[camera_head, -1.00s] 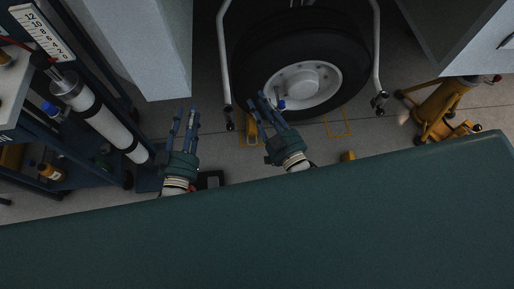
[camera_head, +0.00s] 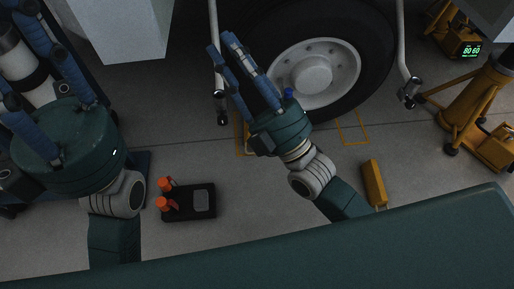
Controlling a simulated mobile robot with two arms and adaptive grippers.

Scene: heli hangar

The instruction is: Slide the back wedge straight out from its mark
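The aircraft wheel (camera_head: 315,72) stands at the top centre. A yellow piece (camera_head: 241,133) shows at its left side, mostly hidden behind my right gripper (camera_head: 222,45); I cannot tell how much is wedge and how much is floor mark. My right gripper is open, its blue fingers spread and pointing up-left beside the tyre, with nothing seen between them. A yellow wedge (camera_head: 374,183) lies on the floor below an empty yellow outline (camera_head: 353,129) right of the wheel. My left gripper (camera_head: 30,85) is open, far left, away from both.
White bars (camera_head: 214,40) come down on both sides of the wheel. A yellow jack (camera_head: 477,105) stands at the right. A black case (camera_head: 190,203) with orange items lies on the floor. A dark cart with a cylinder is at the far left.

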